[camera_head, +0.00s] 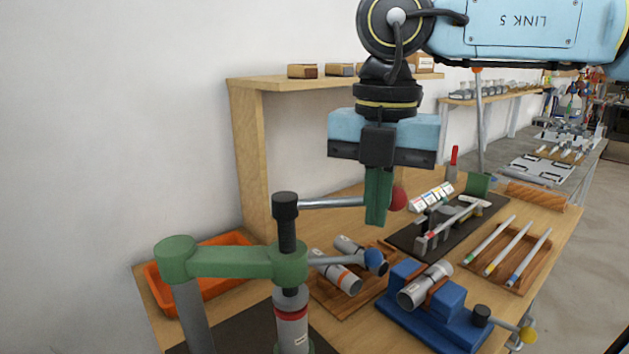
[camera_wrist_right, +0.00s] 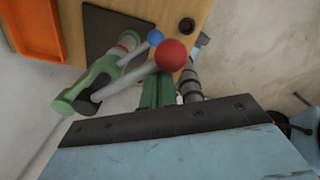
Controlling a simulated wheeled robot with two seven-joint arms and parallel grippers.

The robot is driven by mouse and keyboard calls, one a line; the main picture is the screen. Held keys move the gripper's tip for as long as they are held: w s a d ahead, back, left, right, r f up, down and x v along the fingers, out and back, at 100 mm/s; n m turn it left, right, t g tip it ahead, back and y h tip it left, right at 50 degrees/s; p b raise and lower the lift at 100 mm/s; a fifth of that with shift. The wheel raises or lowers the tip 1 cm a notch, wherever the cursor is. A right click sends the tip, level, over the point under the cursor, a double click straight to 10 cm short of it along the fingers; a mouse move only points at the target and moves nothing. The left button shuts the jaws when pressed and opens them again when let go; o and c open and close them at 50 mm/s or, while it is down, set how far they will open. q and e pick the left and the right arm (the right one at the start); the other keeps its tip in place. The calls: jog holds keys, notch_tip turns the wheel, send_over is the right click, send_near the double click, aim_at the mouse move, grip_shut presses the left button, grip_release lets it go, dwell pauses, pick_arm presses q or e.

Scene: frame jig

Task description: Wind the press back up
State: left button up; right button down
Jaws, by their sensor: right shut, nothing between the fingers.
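The press has a green arm (camera_head: 220,261) and a black-topped spindle (camera_head: 286,225) at the front left. A grey bar ends in a red ball (camera_head: 398,199) that points right. A lower lever ends in a blue ball (camera_head: 374,259). The press also shows in the right wrist view (camera_wrist_right: 92,88), with its red ball (camera_wrist_right: 171,55) close to the camera. A grey cylinder with a red band (camera_head: 292,331) stands under the spindle. My right gripper (camera_head: 376,217) points down, shut and empty, beside the red ball and partly covering it. I cannot tell whether they touch. My left gripper is not in view.
An orange bin (camera_head: 228,283) lies behind the press. Grey cylinders rest in a wooden tray (camera_head: 328,293) to its right. A blue vise (camera_head: 430,316), a dark mat (camera_head: 408,238) with a fixture, and a tray of pens (camera_head: 530,269) are further right. A wooden shelf (camera_head: 247,150) stands behind.

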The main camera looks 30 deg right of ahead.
pick_arm(q)
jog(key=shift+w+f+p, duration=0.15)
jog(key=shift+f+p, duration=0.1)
jog(key=shift+p, duration=0.2)
pick_arm(e)
jog(key=w, duration=0.1)
jog(key=w+d, duration=0.1)
jog(key=w, duration=0.1)
jog(key=shift+w+d+f, duration=0.15)
jog(key=shift+d+f, duration=0.2)
